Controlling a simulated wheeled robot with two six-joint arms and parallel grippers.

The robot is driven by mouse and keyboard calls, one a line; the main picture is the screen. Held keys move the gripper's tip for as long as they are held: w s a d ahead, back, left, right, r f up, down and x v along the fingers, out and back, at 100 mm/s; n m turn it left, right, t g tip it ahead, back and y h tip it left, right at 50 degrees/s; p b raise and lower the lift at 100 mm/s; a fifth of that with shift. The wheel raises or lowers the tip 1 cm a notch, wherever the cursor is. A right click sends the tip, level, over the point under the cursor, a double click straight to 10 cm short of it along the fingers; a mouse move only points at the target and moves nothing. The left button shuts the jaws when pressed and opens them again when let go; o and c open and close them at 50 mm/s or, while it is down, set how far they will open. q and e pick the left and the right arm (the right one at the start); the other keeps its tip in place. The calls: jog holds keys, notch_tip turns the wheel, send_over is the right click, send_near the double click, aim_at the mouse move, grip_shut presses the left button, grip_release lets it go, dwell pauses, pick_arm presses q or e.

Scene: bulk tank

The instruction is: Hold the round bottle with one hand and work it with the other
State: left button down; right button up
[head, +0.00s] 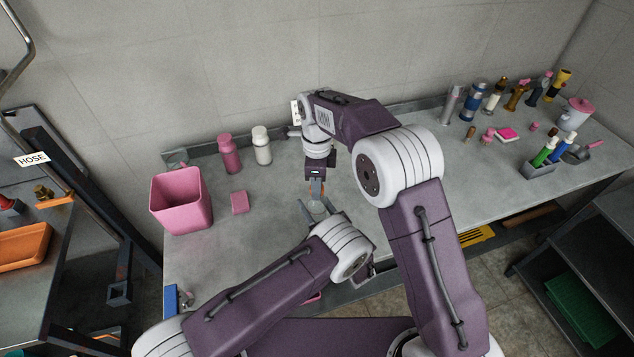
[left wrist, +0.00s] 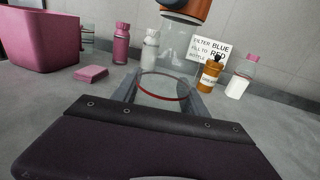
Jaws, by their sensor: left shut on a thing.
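My left gripper (head: 314,210) is shut on the round bottle, and its dark fingers lie on either side of it. In the left wrist view the round bottle (left wrist: 163,88) is clear with a red ring around it. An orange-brown piece (left wrist: 188,10) with clear material below it shows above the ring. The picture does not settle whether this is part of the bottle. In the head view the bottle (head: 317,207) is small and partly hidden by the grippers. My right gripper (head: 316,187) points down directly above it, with something orange between its fingers. Its grip is unclear.
A pink bin (head: 182,200), a pink block (head: 240,202), a pink bottle (head: 229,154) and a white bottle (head: 262,146) stand left. A sign (left wrist: 210,50), an amber bottle (left wrist: 211,74) and a white-filled bottle (left wrist: 239,78) stand behind. Several bottles and tools occupy the right end.

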grip_shut()
jog(key=n, duration=0.5)
jog(key=shift+n, duration=0.3)
jog(key=n, duration=0.9)
jog(key=shift+n, duration=0.3)
jog(key=n, duration=0.6)
jog(key=shift+r, duration=0.1)
jog(key=n, duration=0.6)
jog(key=shift+n, duration=0.3)
jog(key=n, duration=0.2)
jog(key=shift+n, duration=0.4)
jog(key=n, duration=0.5)
jog(key=shift+r, duration=0.2)
jog(key=shift+r, duration=0.95)
